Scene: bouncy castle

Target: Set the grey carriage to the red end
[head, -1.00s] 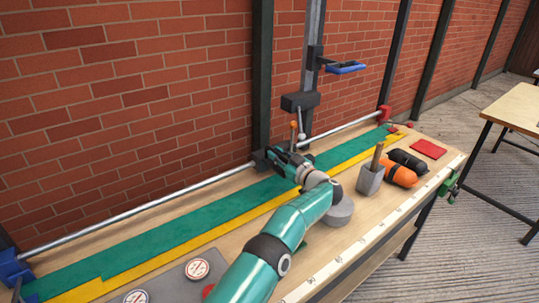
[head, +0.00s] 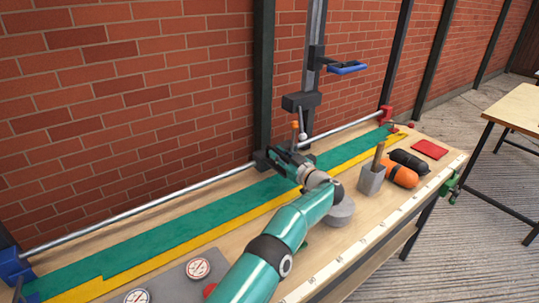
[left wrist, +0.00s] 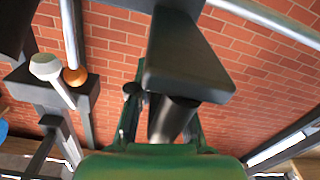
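A metal rail (head: 140,202) runs along the wall side of the bench, from a blue end block (head: 13,266) at the left to a red end block (head: 385,115) at the far right. The grey carriage (head: 261,160) appears as a dark block near the rail's middle, well short of the red end. My left gripper (head: 279,157) is right beside it, partly overlapping it. In the left wrist view a dark grey plate (left wrist: 188,62) fills the space ahead of the fingers, with the rail (left wrist: 268,20) behind it. Whether the fingers grip it is unclear. My right gripper is out of view.
A dark box (head: 300,101) with hanging white and orange knobs is on a post behind my gripper. A grey holder (head: 371,180), orange (head: 398,174) and black (head: 409,161) rolls and a red cloth (head: 429,149) lie right. A green strip (head: 150,239) beside the rail looks clear.

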